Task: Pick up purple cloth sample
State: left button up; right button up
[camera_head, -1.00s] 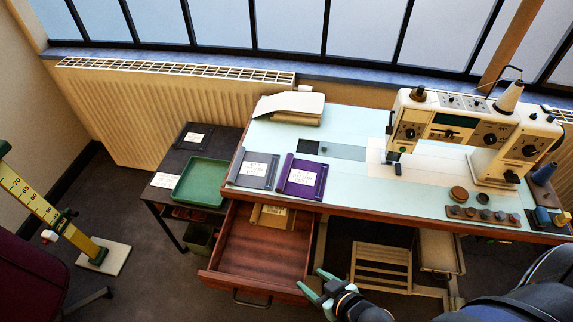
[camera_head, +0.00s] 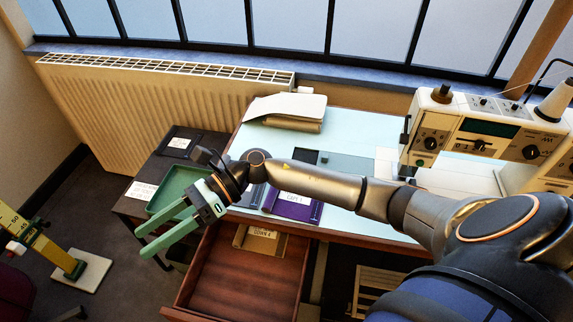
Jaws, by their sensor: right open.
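The purple cloth sample (camera_head: 294,207) lies on the pale blue table top (camera_head: 362,125) near its front edge, with a white label on it. My right forearm crosses above it and hides part of it. My right gripper (camera_head: 150,240), with green fingers, is open and empty. It hangs to the left of the purple sample, in front of the green tray and left of the open drawer. The grey sample beside the purple one is mostly hidden by my arm. My left gripper is not in view.
The open wooden drawer (camera_head: 240,280) juts out below the table and holds a labelled piece at its back. A green tray (camera_head: 172,188) sits on a dark side table (camera_head: 130,206). A sewing machine (camera_head: 480,135) stands at the right. A paper roll (camera_head: 290,108) lies at the back.

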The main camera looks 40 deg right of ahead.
jog(key=w+d+f+n+g+h+b, duration=0.1)
jog(key=d+f+n+g+h, duration=0.1)
jog(key=d+f+n+h, duration=0.3)
notch_tip(320, 180, up, 2)
jog(key=r+n+t+h+b, duration=0.1)
jog(key=n+t+h+b, duration=0.15)
jog(key=n+h, duration=0.65)
send_over(288, 205)
jog(key=w, duration=0.6)
jog(key=m+h, duration=0.3)
jog(key=f, duration=0.6)
jog(key=shift+d+f, duration=0.25)
jog(key=shift+f, duration=0.1)
jog(key=shift+a+f, duration=0.1)
jog(key=shift+f, duration=2.85)
grip_shut()
